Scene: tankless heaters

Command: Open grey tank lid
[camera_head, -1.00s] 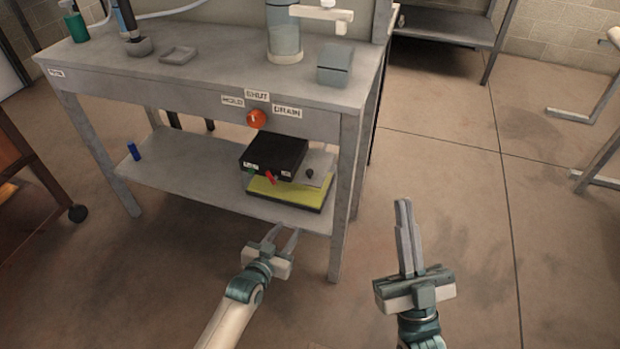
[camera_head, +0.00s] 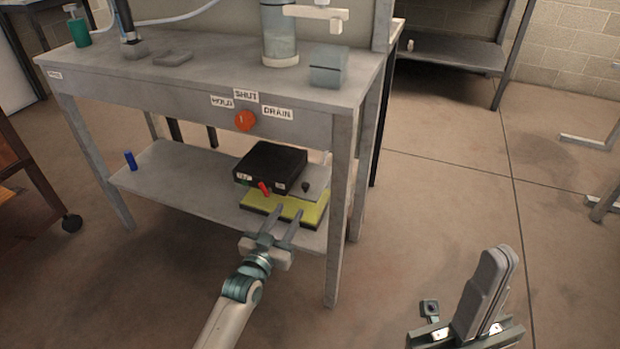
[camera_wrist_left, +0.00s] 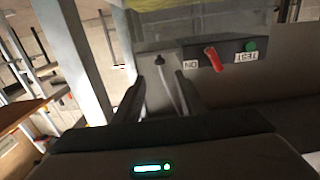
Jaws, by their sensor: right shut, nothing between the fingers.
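A flat grey lid (camera_head: 316,178) with a small dark knob (camera_head: 306,187) lies on the lower shelf, to the right of a black box (camera_head: 270,163) and above a yellow slab (camera_head: 285,205). My left gripper (camera_head: 285,212) is open at the shelf's front edge, its fingers pointing toward the yellow slab and the knob. In the left wrist view, a pale grey surface (camera_wrist_left: 158,90) shows between the open fingers (camera_wrist_left: 161,78); I cannot tell whether they touch it. My right gripper (camera_head: 496,258) is shut and empty, away to the right over the floor.
The black box has a red switch (camera_head: 263,188). The bench's front right leg (camera_head: 338,220) stands right of my left gripper. An orange knob (camera_head: 244,120) sits below the HOLD, SHUT and DRAIN labels. A blue cylinder (camera_head: 130,160) stands at the shelf's left.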

